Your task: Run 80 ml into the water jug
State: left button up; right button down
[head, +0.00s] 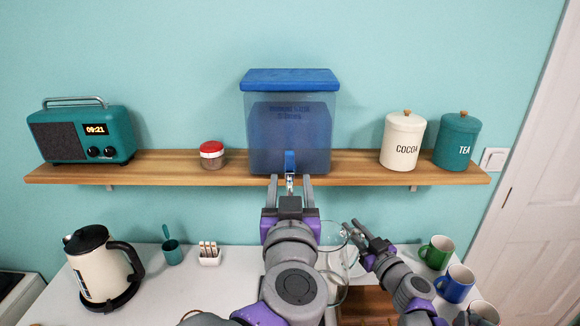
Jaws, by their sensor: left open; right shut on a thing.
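The water dispenser (290,125) is a see-through blue tank with a blue lid, on the wooden shelf. Its tap (290,163) has a blue lever at the front bottom and a small metallic spout. My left gripper (290,184) is open, its two fingers on either side of the tap just below the lever; I cannot tell whether they touch it. The clear glass water jug (333,265) is below and to the right, partly hidden behind my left arm. My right gripper (350,230) is shut on the jug at its right side. The water level in the jug cannot be made out.
The wooden shelf (215,175) also holds a teal radio (85,135), a red-lidded jar (212,155), and cocoa (402,140) and tea (457,140) canisters. On the white counter (180,295) stand a kettle (98,268), a teal cup (172,253), a small rack (209,254) and several mugs (437,253).

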aim_at(290, 158)
pick_arm(q)
jog(key=w, duration=1.1)
grip_shut()
